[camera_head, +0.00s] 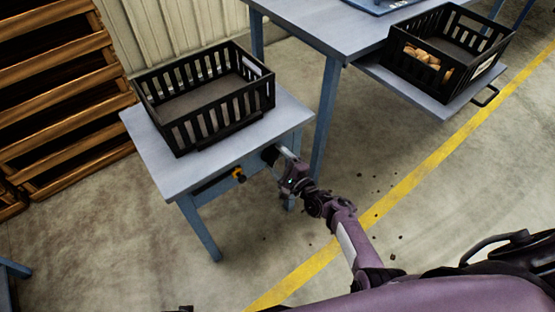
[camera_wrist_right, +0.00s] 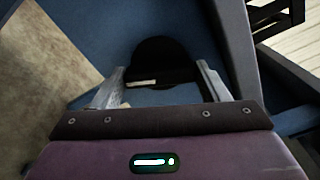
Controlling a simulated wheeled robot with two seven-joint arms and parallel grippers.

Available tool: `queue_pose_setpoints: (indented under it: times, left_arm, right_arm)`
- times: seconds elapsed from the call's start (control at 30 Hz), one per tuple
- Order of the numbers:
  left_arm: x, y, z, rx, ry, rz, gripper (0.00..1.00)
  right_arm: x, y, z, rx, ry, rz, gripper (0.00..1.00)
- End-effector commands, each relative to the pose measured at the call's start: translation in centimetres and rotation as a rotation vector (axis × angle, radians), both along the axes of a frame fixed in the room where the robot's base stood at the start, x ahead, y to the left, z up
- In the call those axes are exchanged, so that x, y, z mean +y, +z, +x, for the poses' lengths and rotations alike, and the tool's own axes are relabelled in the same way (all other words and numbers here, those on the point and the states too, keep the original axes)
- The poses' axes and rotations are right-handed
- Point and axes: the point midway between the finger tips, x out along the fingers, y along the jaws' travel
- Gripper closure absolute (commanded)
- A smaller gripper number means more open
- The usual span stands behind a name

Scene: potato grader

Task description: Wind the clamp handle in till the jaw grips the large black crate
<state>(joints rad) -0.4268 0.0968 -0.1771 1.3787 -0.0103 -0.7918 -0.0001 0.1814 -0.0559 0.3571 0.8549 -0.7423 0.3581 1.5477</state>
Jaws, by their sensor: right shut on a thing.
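The large black crate (camera_head: 222,115) stands upright and looks empty on a small blue-grey table at the left in the head view. The clamp handle shows as a dark round knob (camera_wrist_right: 165,60) between my fingers in the wrist view. In the head view it is a dark shape (camera_head: 269,154) at the table's right side, partly hidden. My right gripper (camera_head: 280,157) is shut on this handle; its two fingers (camera_wrist_right: 160,82) lie on either side of it. I cannot make out whether the clamp jaw touches the crate. My left gripper is not in view.
A second black crate (camera_head: 400,58) holding potatoes is on a shelf at the upper right. Wooden pallets (camera_head: 60,90) are stacked at the left. Floor around my arm is open, with small crumbs.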

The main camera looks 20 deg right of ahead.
Motion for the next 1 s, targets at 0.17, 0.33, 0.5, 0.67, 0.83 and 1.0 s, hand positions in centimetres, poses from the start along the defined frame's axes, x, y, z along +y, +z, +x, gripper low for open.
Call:
queue_pose_setpoints:
  times: [0.17,0.33,0.5,0.67,0.83,1.0]
  left_arm:
    - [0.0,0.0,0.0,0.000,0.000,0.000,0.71]
    - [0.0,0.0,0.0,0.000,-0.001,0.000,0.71]
    - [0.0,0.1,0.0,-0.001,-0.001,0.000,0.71]
    - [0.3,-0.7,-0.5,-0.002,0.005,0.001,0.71]
    - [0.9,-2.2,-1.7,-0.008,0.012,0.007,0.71]
    - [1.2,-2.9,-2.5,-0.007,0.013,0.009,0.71]
  right_arm:
    - [0.1,-0.1,-0.1,0.002,0.001,0.005,0.20]
    - [0.1,0.0,0.0,0.001,0.001,0.002,0.11]
    - [0.0,0.0,-0.1,0.001,0.000,0.001,0.11]
    - [-0.5,0.0,-1.4,0.002,0.000,0.000,0.11]
    - [-1.5,0.0,-4.3,0.004,0.001,0.000,0.11]
    - [-2.3,0.0,-6.5,0.003,0.000,0.001,0.11]
